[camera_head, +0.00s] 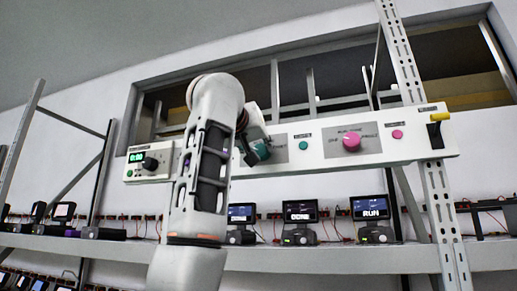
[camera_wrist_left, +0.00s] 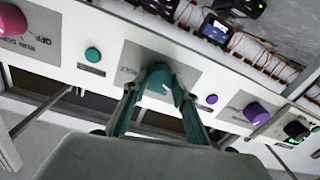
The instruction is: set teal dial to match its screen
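The teal dial (camera_head: 261,151) sits on a grey plate on the long white panel, partly covered by my left gripper (camera_head: 250,150). In the left wrist view the teal dial (camera_wrist_left: 159,75) is between the two fingertips of my left gripper (camera_wrist_left: 158,86). The fingers appear to touch its sides, one on each side. A pale mark shows on the dial; its labels are mostly hidden. Small lit screens stand on the shelf below: a left one (camera_head: 241,212) with unclear text, a middle one (camera_head: 300,211) seemingly reading DONE, and a right one (camera_head: 370,207) reading RUN. My right gripper is not in view.
A pink dial (camera_head: 351,141), a teal button (camera_head: 303,145) and a pink button (camera_head: 397,134) are to the right on the panel. A black knob (camera_head: 150,163) with a green display is at the left. A purple dial (camera_wrist_left: 256,113) shows in the left wrist view. A yellow-black handle (camera_head: 438,117) juts out.

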